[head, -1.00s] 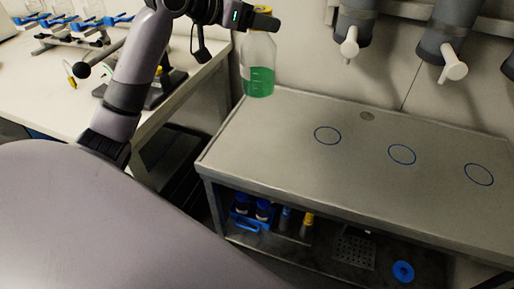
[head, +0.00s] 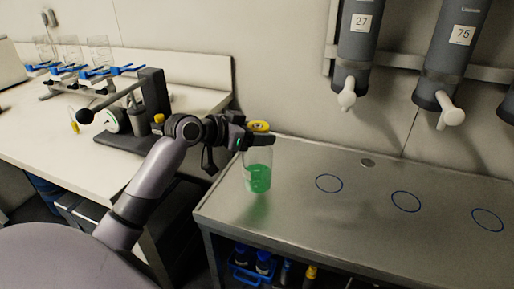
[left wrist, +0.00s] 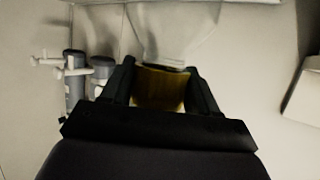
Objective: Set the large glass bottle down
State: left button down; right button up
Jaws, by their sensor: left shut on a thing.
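The large glass bottle (head: 257,172) is clear, with green liquid in its lower part and a yellow cap. It is upright at the left end of the metal bench (head: 300,215). Its base is at or just above the bench top; I cannot tell if it touches. My right gripper is out of view.
Three blue rings mark the bench top, the nearest ring (head: 329,184) right of the bottle. Grey dispensers (head: 357,45) hang on the wall above. A white table (head: 60,150) with a stand and glassware is at left. Bottles in a blue rack (head: 250,268) sit under the bench.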

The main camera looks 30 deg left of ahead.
pick_arm(q)
jog(key=shift+f, duration=1.9)
jog(key=shift+c, duration=1.4)
grip_release()
jog(key=shift+f, duration=0.2)
jog(key=v, duration=1.2)
jog(key=shift+r+b, duration=0.15)
jog(key=shift+b, duration=0.2)
